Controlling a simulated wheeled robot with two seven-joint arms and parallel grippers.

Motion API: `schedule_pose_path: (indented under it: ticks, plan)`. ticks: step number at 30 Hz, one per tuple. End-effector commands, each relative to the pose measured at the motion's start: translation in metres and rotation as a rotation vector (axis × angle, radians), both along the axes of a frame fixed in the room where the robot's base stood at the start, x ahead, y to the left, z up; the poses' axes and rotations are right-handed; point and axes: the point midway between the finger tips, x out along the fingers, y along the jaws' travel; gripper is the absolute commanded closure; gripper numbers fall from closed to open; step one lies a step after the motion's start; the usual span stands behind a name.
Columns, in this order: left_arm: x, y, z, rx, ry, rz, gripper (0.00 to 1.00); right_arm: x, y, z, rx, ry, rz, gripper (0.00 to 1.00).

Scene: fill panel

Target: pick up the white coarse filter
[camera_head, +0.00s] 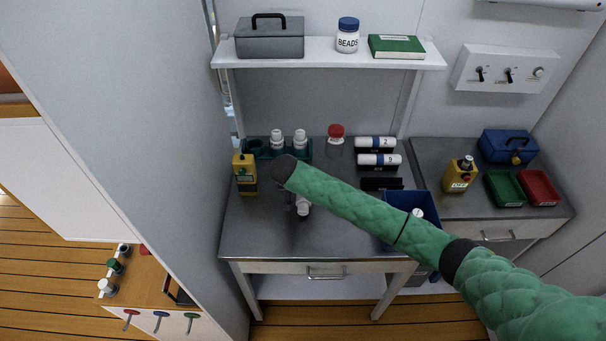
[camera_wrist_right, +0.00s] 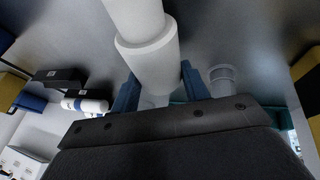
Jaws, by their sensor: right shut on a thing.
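My right gripper (camera_wrist_right: 157,88) is shut on the white coarse filter (camera_wrist_right: 150,58), with one blue finger on each side of its pale body. In the head view the white filter (camera_head: 303,206) shows just below my green right arm, over the left bench top. My right gripper there is mostly hidden by the dark wrist. I cannot tell how high the filter is above the bench. Two similar white pieces (camera_head: 277,138) (camera_head: 300,138) stand in a teal rack (camera_head: 263,154) at the back. My left gripper is not in view.
A yellow device (camera_head: 245,175) stands left of my wrist. A red-lidded jar (camera_head: 336,132) and white cylinders marked 2 (camera_head: 375,142) and 9 (camera_head: 379,159) are at the back. A blue bin (camera_head: 399,199) sits partly behind my arm. The front bench top (camera_head: 265,235) is clear.

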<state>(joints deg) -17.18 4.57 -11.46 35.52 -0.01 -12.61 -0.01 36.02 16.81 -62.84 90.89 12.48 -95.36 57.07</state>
Motion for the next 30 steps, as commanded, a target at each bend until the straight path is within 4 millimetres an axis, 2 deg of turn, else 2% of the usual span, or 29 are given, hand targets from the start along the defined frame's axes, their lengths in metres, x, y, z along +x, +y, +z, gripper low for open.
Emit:
schedule_pose_path:
  ticks: [3, 9, 22, 30]
  plan:
    - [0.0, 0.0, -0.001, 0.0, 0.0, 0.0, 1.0, -0.019, 0.0, -0.001, 0.002, 0.001, 0.0, 0.79]
    - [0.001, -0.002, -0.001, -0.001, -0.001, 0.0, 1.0, -0.034, 0.0, -0.001, 0.0, 0.001, -0.001, 0.79]
    - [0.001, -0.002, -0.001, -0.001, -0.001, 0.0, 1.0, -0.035, 0.0, 0.0, 0.0, 0.013, -0.001, 0.79]
    - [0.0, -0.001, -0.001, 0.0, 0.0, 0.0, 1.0, -0.035, 0.0, -0.001, 0.001, 0.282, -0.003, 0.79]
